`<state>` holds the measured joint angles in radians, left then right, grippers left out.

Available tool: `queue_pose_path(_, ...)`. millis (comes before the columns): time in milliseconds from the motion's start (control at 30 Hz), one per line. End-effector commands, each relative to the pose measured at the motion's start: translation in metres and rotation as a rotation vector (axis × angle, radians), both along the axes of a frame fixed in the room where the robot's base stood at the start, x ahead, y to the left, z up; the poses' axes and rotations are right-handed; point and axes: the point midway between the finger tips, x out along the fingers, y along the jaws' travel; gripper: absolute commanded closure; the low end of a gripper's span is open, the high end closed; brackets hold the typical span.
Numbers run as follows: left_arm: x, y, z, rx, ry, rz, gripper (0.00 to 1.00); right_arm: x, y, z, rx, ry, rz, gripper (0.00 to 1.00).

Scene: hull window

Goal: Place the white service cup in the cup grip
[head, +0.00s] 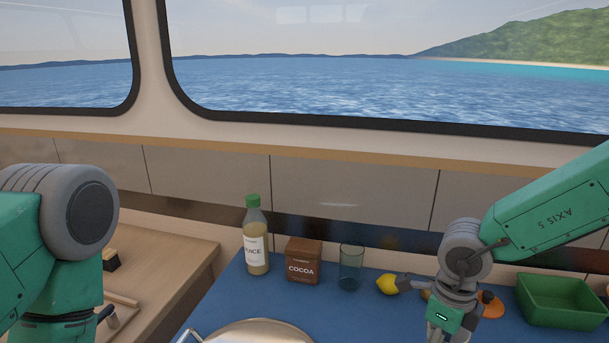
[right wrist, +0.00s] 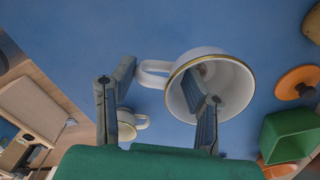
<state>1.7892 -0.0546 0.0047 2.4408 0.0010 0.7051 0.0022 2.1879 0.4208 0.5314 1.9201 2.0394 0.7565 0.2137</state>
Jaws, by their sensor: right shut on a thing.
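In the right wrist view a white cup with a gold rim (right wrist: 236,88) shows its open mouth, with its handle to the left. My right gripper (right wrist: 162,70) is shut on this cup: one finger reaches inside the mouth and the other is beyond the handle. A second, smaller-looking white cup (right wrist: 126,126) with a gold rim shows lower down, partly behind the left finger. The head view shows my right arm's wrist, but not the cups. My left arm is at the left edge of the head view, its gripper out of frame. I cannot make out the cup grip.
On the blue surface (head: 225,305) stand a juice bottle (head: 256,240), a cocoa box (head: 303,261), a glass (head: 350,266), a lemon (head: 387,284) and a green bin (head: 560,303). A round metal lid or pan (head: 262,332) is at the front. A wooden counter (head: 180,247) adjoins at left.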

Motion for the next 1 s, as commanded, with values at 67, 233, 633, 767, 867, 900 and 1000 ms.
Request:
queue_pose_path(67, 0.000, 0.000, -0.007, 0.000, 0.000, 0.000, 0.62, -0.002, 0.000, -0.004, 0.002, 0.000, 0.104, 1.00)
queue_pose_path(233, 0.000, 0.000, -0.016, 0.000, 0.000, 0.000, 0.62, -0.005, 0.001, -0.008, 0.008, -0.002, 0.335, 1.00)
queue_pose_path(633, 0.000, 0.000, -0.036, 0.000, 0.000, 0.000, 0.62, -0.012, 0.003, -0.017, 0.017, -0.005, 0.880, 1.00)
queue_pose_path(767, 0.000, 0.000, -0.043, 0.000, 0.000, 0.000, 0.62, -0.014, 0.003, -0.020, 0.020, -0.007, 1.058, 1.00)
queue_pose_path(867, 0.000, 0.000, -0.048, 0.000, 0.000, 0.000, 0.62, -0.016, 0.004, -0.022, 0.020, -0.009, 1.194, 1.00)
queue_pose_path(900, 0.000, 0.000, -0.050, 0.000, 0.000, 0.000, 0.62, -0.017, 0.004, -0.023, 0.021, -0.010, 1.248, 1.00)
queue_pose_path(1000, 0.000, 0.000, -0.056, 0.000, 0.000, 0.000, 0.62, -0.019, 0.004, -0.025, 0.022, -0.010, 1.385, 1.00)
